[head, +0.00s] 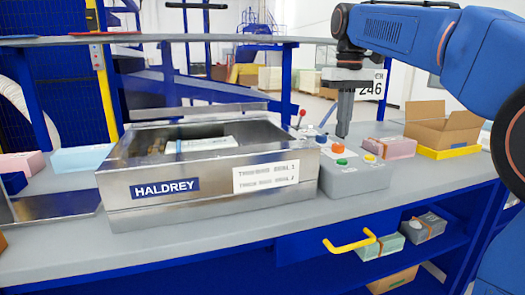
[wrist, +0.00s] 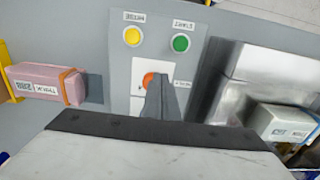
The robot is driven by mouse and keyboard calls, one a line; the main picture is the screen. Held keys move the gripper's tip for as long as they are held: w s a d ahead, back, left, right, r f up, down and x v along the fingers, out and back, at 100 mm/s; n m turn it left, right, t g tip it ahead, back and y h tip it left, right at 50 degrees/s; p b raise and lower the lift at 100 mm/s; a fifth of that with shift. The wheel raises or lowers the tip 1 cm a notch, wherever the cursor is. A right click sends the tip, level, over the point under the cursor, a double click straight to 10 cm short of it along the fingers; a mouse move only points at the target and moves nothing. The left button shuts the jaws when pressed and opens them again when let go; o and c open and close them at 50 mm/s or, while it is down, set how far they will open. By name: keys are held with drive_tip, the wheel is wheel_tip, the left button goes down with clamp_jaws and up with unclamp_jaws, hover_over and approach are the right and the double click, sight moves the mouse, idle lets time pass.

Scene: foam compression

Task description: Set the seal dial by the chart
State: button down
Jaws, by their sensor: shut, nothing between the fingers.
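The grey control box (head: 355,178) stands at the right end of the steel machine. It carries an orange dial (head: 338,149), a green button (head: 341,162) and a yellow button (head: 370,157). In the wrist view the dial (wrist: 149,78) shows just beyond my fingers, which partly cover it; its setting is not readable. My gripper (head: 343,133) points down over the back of the box, shut and empty; it also shows in the wrist view (wrist: 164,85). I cannot tell whether it touches the dial. The white chart (head: 266,177) on the machine's front has two blurred lines ending in "SEAL 1" and "SEAL 2".
The open steel machine (head: 200,205) marked HALDREY holds a pale pack (head: 207,144). A banded pink pack (head: 390,147) lies right of the control box; its label in the wrist view starts "THICK". A cardboard box (head: 443,125) stands behind a yellow tray (head: 450,153). A red-tipped lever (head: 302,114) rises near my gripper.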

drive_tip(key=shift+f, duration=2.35)
drive_tip(key=shift+w+d, duration=0.1)
drive_tip(key=shift+d, duration=0.55)
drive_tip(key=shift+w+d, duration=0.35)
drive_tip(key=shift+d, duration=0.3)
drive_tip(key=shift+s+d, duration=0.2)
drive_tip(key=shift+s, duration=0.05)
wheel_tip(320, 180, up, 6)
idle(0.3)
